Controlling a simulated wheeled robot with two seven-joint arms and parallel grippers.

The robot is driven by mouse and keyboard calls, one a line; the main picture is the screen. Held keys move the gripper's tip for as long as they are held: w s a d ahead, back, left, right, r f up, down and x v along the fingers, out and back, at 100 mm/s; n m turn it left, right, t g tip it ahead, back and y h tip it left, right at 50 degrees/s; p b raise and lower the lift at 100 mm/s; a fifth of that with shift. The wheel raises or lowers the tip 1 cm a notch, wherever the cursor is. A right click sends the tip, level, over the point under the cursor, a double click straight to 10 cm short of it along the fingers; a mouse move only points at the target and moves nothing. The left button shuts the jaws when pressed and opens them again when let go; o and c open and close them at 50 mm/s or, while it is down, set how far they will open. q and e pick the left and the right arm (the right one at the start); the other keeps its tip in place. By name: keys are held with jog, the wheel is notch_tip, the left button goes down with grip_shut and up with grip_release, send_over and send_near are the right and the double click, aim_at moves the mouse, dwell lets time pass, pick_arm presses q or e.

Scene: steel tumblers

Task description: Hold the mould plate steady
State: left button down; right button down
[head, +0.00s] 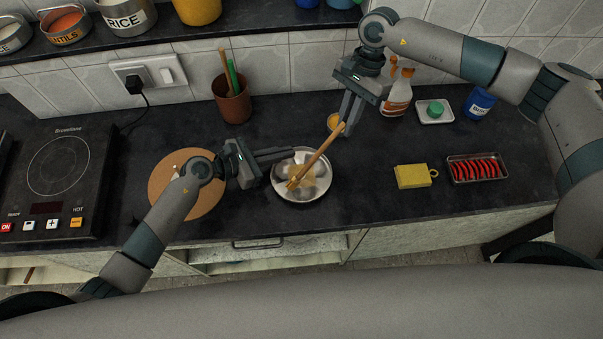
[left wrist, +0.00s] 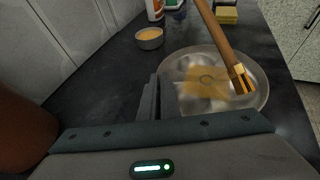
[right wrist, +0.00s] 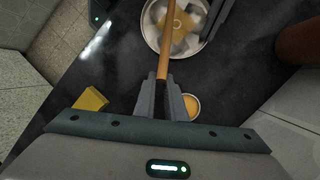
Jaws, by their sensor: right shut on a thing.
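The mould plate (head: 301,190) is a round, shiny steel plate with shallow hollows, lying flat on the dark counter; it also shows in the left wrist view (left wrist: 203,106). My left gripper (head: 295,153) is at the plate's upper left rim. Its fingers look close together, but whether they pinch the rim is unclear. My right gripper (head: 341,127) is shut on the wooden handle of a brush (head: 318,157). The brush slants down to the left, and its yellowish bristle end is over the plate, where a yellow-brown patch shows. Whether the bristles touch is unclear.
A small bowl of yellow liquid (left wrist: 149,38) stands behind the plate. A round wooden board (head: 208,207) lies left, partly under my left arm. A yellow block (head: 411,177) and a tray of red items (head: 477,170) lie right. A brown pot (head: 233,106) stands behind.

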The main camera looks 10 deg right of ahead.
pick_arm(q)
jog(key=shift+f, duration=0.15)
pick_arm(e)
notch_tip(320, 180, up, 5)
jog(key=shift+r, duration=0.1)
dwell(0.3)
dwell(0.6)
pick_arm(q)
jog(key=c, duration=1.9)
grip_release()
jog(key=shift+a, duration=0.1)
jog(key=v, duration=1.2)
jog(key=shift+w, duration=0.1)
pick_arm(e)
jog(key=shift+s, duration=0.1)
